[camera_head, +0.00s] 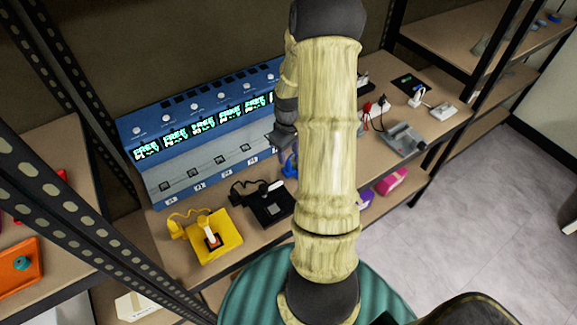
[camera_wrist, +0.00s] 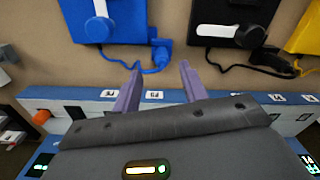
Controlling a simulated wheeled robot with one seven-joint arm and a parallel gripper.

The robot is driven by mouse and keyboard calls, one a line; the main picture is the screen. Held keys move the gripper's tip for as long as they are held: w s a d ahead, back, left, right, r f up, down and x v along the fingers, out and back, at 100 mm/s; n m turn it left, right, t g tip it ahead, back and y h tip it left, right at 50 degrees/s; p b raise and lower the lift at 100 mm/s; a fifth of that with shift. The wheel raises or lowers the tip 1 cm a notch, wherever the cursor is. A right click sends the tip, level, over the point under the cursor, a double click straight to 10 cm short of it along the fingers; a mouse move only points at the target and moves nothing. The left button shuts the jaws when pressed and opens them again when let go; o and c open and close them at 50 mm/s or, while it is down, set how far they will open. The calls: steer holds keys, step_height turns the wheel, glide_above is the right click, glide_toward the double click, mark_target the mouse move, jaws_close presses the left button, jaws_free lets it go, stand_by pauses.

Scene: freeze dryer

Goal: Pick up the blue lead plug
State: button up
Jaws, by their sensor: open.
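The plug lies just beyond the gap between the fingertips, roughly centred, and nothing is between the jaws except part of the cord in the picture. In the head view my gripper (camera_head: 277,138) is partly hidden by my arm, and a bit of blue (camera_head: 289,164) shows just below it.
A blue multi-panel machine with lit displays (camera_head: 205,128) stands at the back of the bench. A black switch box (camera_head: 270,208) and a yellow one (camera_head: 214,240) with cords stand in front of it. A grey device (camera_head: 403,139) and several small items sit to the right.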

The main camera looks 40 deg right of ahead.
mark_target(288, 162)
step_height(288, 162, down, 5)
steer(key=shift+a+f, duration=0.15)
steer(key=shift+s, duration=0.1)
stand_by(0.6)
jaws_close()
